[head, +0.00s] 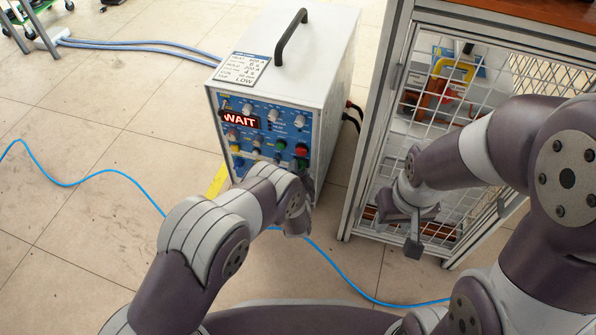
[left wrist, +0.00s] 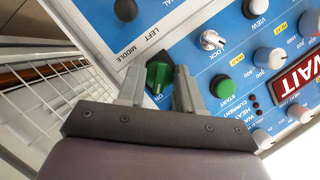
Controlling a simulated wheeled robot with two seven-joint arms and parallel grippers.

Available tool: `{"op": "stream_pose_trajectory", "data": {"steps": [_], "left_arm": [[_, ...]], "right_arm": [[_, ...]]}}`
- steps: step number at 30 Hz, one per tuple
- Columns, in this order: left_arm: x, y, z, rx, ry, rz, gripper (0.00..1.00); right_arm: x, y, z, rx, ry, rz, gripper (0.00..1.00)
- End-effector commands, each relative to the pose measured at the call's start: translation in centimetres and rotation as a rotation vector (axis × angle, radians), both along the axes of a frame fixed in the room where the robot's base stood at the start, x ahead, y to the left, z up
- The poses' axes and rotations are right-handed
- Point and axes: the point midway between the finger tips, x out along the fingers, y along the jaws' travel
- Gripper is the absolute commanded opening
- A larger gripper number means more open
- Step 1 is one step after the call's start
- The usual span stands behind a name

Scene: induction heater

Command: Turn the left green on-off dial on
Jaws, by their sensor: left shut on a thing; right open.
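The green on-off dial (left wrist: 158,77) shows in the left wrist view on the blue front panel, on a dark backing with an "ON" label beside it. My left gripper (left wrist: 160,70) is shut on this dial, with one finger on each side of it. In the head view my left arm hides the dial and the fingertips. The induction heater (head: 315,75) is a white box with a blue panel, and its red display (head: 240,121) reads "WAIT". My right gripper (head: 402,225) is open and empty, in front of the mesh cage, away from the heater.
A round green START button (left wrist: 224,87) sits beside the dial, with several knobs around it. A red button (head: 301,150) is on the panel. A metal-framed mesh cage (head: 365,150) stands right of the heater. A blue cable (head: 110,173) crosses the tiled floor.

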Motion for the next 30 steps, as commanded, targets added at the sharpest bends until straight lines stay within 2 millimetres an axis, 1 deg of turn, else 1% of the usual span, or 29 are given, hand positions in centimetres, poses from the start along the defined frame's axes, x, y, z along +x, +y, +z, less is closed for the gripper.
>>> {"op": "stream_pose_trajectory", "data": {"steps": [4,5,6,7,14,17,20,24,27,30], "left_arm": [[0.0,0.0,0.0,0.0,0.0,-0.001,0.05],[0.0,0.0,0.0,0.0,0.0,-0.001,0.39],[0.0,0.0,0.0,0.0,0.0,-0.001,0.52],[0.0,0.0,0.0,0.0,0.0,-0.001,0.6],[0.0,0.0,0.0,-0.001,0.0,-0.001,0.6],[-0.4,-0.1,0.3,-0.001,0.002,-0.001,0.6],[-2.1,0.0,1.2,0.001,0.004,-0.002,0.6],[-5.9,0.0,2.5,0.001,0.003,-0.004,0.6],[-8.5,0.1,3.0,0.002,0.004,-0.005,0.6],[-10.5,0.2,3.4,0.002,0.002,-0.005,0.6]], "right_arm": [[0.0,0.0,0.0,0.0,0.0,0.0,0.43],[0.0,0.0,0.0,0.0,0.0,0.0,0.43],[0.0,0.0,0.0,0.0,0.0,0.0,0.43],[0.0,0.0,0.0,0.0,0.0,0.0,0.43],[0.0,0.0,0.0,0.0,0.0,0.0,0.43],[0.0,0.0,0.5,0.0,0.0,0.0,0.43],[0.0,0.0,2.0,0.0,0.0,0.0,0.43],[0.0,0.0,4.4,0.0,0.0,0.0,0.43],[0.0,0.0,5.6,0.0,0.0,0.0,0.43],[0.0,0.0,6.4,0.0,0.0,0.0,0.43]]}}
